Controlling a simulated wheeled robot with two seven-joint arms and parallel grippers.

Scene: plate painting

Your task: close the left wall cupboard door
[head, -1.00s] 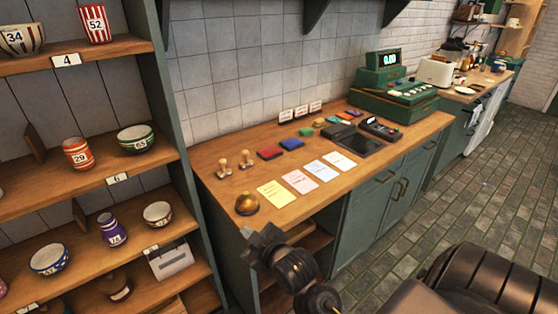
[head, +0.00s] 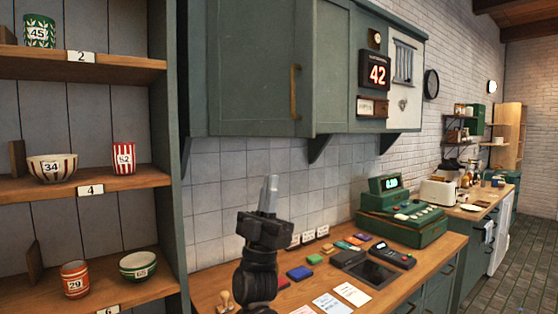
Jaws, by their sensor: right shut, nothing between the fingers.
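The left wall cupboard door (head: 250,75) is a green panel at the top middle of the head view, with an upright brass handle (head: 295,92) near its right edge. That right edge seems to stand slightly proud of the cupboard front beside it; I cannot tell how wide any gap is. My right gripper (head: 270,190) points up, its fingers together and empty. In the picture it is below the door and left of the handle, in front of the tiled wall, apart from the door. My left gripper is out of view.
Open shelves (head: 90,188) with bowls and cups stand on the left. Below the cupboard is a wooden counter (head: 245,285) with cards, coloured pads and a green cash register (head: 400,222). A sign reading 42 (head: 377,70) hangs right of the cupboard door.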

